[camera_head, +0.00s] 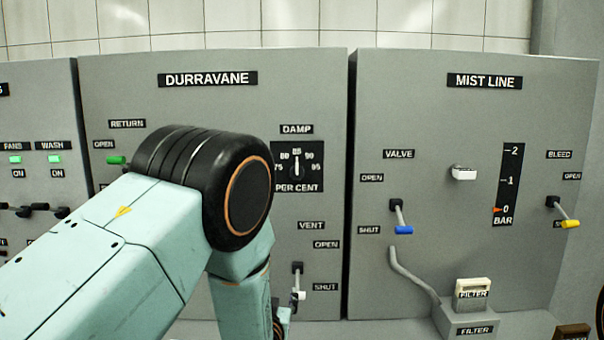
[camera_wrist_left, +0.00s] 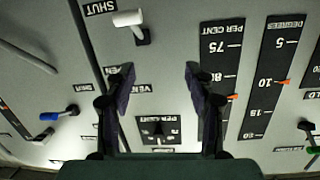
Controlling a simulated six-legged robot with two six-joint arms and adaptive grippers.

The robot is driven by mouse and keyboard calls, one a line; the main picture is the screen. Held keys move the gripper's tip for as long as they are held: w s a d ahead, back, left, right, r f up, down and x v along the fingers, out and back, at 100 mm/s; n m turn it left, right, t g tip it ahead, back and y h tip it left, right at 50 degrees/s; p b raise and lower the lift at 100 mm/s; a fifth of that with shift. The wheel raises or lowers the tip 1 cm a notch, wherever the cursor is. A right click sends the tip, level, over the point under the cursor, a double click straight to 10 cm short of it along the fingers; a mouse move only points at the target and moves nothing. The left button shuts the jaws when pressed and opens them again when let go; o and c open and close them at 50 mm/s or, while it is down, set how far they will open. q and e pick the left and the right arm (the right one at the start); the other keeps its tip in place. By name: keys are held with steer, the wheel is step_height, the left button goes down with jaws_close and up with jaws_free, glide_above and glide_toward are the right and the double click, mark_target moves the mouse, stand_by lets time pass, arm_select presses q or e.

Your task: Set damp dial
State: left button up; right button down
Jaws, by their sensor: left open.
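The damp dial (camera_head: 297,165) is a black square plate on the grey DURRAVANE panel, marked 75 to 95 per cent. Its small knob stands upright in the head view, pointing near 85. The dial also shows upside down in the left wrist view (camera_wrist_left: 159,131), between my fingers in the picture and apart from them. My left gripper (camera_wrist_left: 160,72) is open and empty in front of the panel. In the head view my left arm covers the panel's middle, and only a little of the gripper (camera_head: 283,318) shows low near the vent lever (camera_head: 298,283). My right gripper is out of view.
The white-handled vent lever also shows in the wrist view (camera_wrist_left: 130,18). Per cent (camera_wrist_left: 220,60) and degrees (camera_wrist_left: 270,80) gauges stand beside the dial. The MIST LINE panel (camera_head: 440,130) at right has a blue-tipped valve lever (camera_head: 402,220), a yellow-tipped bleed lever (camera_head: 565,215) and a pipe.

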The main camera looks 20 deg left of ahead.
arm_select(q)
steer(key=w+d+r+n+t+y, duration=0.15)
steer(key=w+r+t, duration=0.3)
steer(key=r, duration=0.85)
steer(key=t+y, duration=0.1)
glide_toward(296, 174)
steer(key=w+r, duration=0.1)
steer(key=w, duration=0.1)
steer(key=shift+n, duration=0.35)
steer(key=x, duration=0.2)
steer(key=p+x, duration=0.1)
steer(key=x, duration=0.1)
steer(key=p+x, duration=0.1)
steer(key=shift+w+a, duration=0.35)
steer(key=shift+w+r, duration=0.15)
steer(key=shift+w, duration=0.15)
steer(key=shift+d+r, duration=0.15)
steer(key=shift+r, duration=0.2)
steer(key=shift+w+f, duration=0.15)
steer(key=shift+w, duration=0.05)
steer(key=shift+w+a+f, duration=0.1)
steer(key=shift+a, duration=0.2)
steer(key=shift+c, duration=1.1)
steer(key=shift+d, duration=0.2)
steer(key=c, duration=0.9)
